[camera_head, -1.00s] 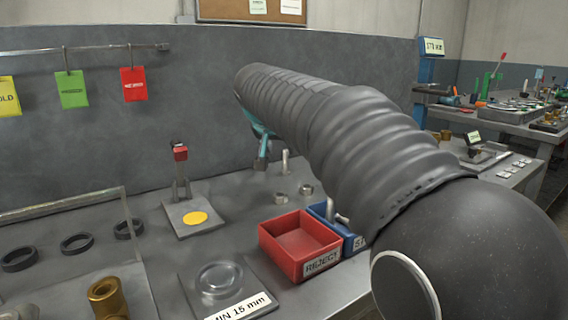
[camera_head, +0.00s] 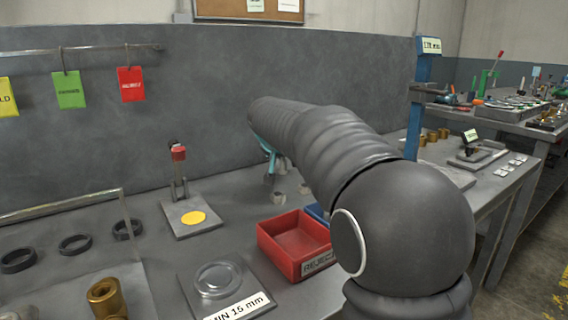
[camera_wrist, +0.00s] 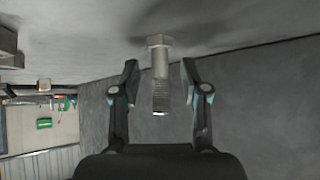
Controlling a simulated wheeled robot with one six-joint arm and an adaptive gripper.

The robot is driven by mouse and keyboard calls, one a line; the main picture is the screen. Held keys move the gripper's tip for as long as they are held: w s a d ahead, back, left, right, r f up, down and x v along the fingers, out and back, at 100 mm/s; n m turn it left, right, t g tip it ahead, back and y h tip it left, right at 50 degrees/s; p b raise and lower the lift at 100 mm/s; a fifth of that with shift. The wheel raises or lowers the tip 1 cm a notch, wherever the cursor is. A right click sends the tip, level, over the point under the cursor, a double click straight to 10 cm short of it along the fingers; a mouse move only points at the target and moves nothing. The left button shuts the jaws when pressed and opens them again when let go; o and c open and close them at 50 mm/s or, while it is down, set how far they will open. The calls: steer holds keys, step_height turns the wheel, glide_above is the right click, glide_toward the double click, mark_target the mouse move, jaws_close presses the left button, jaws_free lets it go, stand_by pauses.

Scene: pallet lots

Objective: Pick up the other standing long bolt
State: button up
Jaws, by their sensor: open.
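The long bolt (camera_wrist: 160,75) is grey metal and stands on its hex head on the bench, threaded end pointing away from it. In the wrist view it is between the two fingers of my gripper (camera_wrist: 159,82), with a gap on either side. My gripper is open and not touching it. In the head view my gripper (camera_head: 268,178) is low over the bench at the back, partly hidden by my arm. The bolt is mostly or wholly hidden there.
Short grey metal pieces (camera_head: 279,199) lie close to my gripper. A red REJECT bin (camera_head: 284,254) stands in front, with a blue bin (camera_head: 318,213) mostly hidden behind my arm. A red-tipped clamp stand (camera_head: 179,180) is to the left. The grey back wall (camera_head: 200,110) is close behind.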

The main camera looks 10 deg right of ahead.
jaws_close()
steer(key=shift+r, duration=0.1)
